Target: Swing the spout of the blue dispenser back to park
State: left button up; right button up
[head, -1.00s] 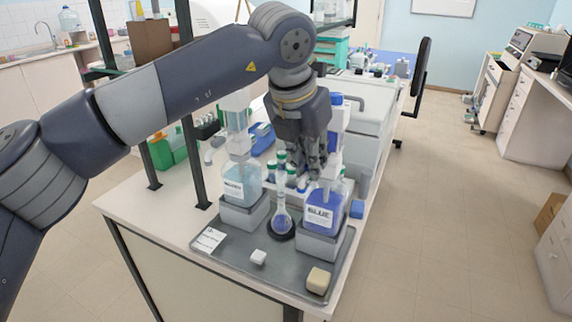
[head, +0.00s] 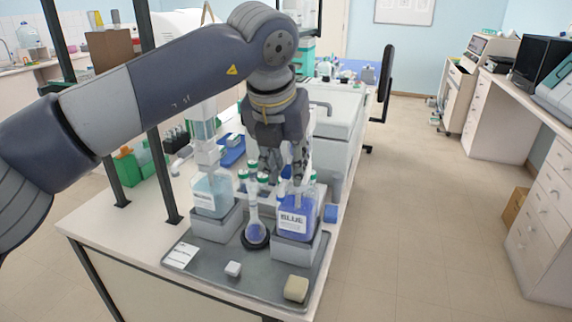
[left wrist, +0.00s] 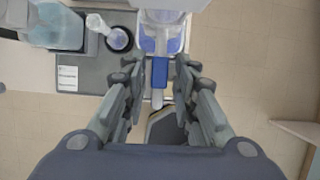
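The blue dispenser (head: 294,221) is a bottle of blue liquid labelled BLUE, in a grey stand on the tray's right side. Its upper part is mostly hidden behind my left gripper (head: 283,178) in the head view. In the left wrist view, its blue spout piece (left wrist: 160,72) and a paler tip point toward my gripper. My left gripper (left wrist: 160,108) is open there, with one finger on each side of the spout and gaps visible. My right gripper is not in view.
A pale-blue dispenser (head: 212,196) stands to the left, and a round flask (head: 256,234) stands between the two. Green-capped bottles are behind. Open floor is to the right.

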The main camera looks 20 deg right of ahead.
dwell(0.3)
pick_arm(q)
jog(key=v, duration=1.2)
